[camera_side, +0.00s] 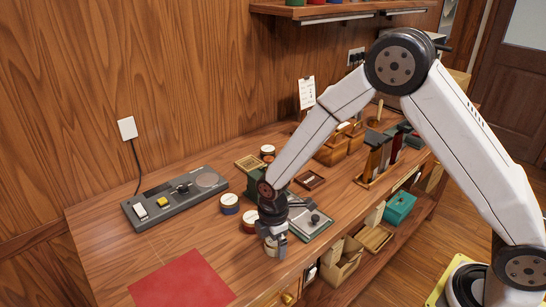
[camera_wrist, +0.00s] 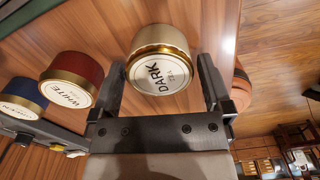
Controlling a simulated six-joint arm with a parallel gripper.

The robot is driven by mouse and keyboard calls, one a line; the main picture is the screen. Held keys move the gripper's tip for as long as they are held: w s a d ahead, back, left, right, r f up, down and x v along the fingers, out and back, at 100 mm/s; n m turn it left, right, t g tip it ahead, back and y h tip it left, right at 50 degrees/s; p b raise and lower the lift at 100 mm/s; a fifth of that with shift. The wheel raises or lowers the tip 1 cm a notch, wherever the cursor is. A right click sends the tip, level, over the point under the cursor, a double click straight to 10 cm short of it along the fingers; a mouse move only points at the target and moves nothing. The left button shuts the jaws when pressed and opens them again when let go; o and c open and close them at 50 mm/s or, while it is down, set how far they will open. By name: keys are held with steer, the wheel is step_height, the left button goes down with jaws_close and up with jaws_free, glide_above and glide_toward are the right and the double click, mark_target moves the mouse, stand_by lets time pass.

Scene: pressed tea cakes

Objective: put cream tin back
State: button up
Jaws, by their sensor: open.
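The cream tin (camera_wrist: 160,45) has a gold rim and a white lid lettered "DARK". In the wrist view it sits between the two fingers of my gripper (camera_wrist: 162,80), near the fingertips, with the fingers apart on either side. In the side view my gripper (camera_side: 273,240) points down over the tin near the bench's front edge, and the tin (camera_side: 271,250) is mostly hidden behind the fingers. A red tin (camera_wrist: 72,80) lettered "WHITE" stands just beside it; it also shows in the side view (camera_side: 249,226). A blue tin (camera_side: 229,208) stands beyond the red one.
A grey device (camera_side: 175,199) with a round plate lies left of the tins. A red mat (camera_side: 182,281) lies at the front left. A green board (camera_side: 313,222), a small wooden tray (camera_side: 310,180) and wooden racks stand to the right. Bare bench lies between mat and device.

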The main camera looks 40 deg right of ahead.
step_height(320, 180, up, 12)
stand_by(0.6)
steer(key=shift+f, duration=0.1)
stand_by(0.4)
steer(key=s+d+m+t, duration=0.2)
steer(key=s+d+m, duration=0.8)
steer(key=s+m, duration=0.3)
steer(key=m, duration=0.2)
steer(key=shift+s+d+m+t, duration=0.25)
steer(key=shift+m+t, duration=0.05)
steer(key=shift+m, duration=0.1)
stand_by(0.6)
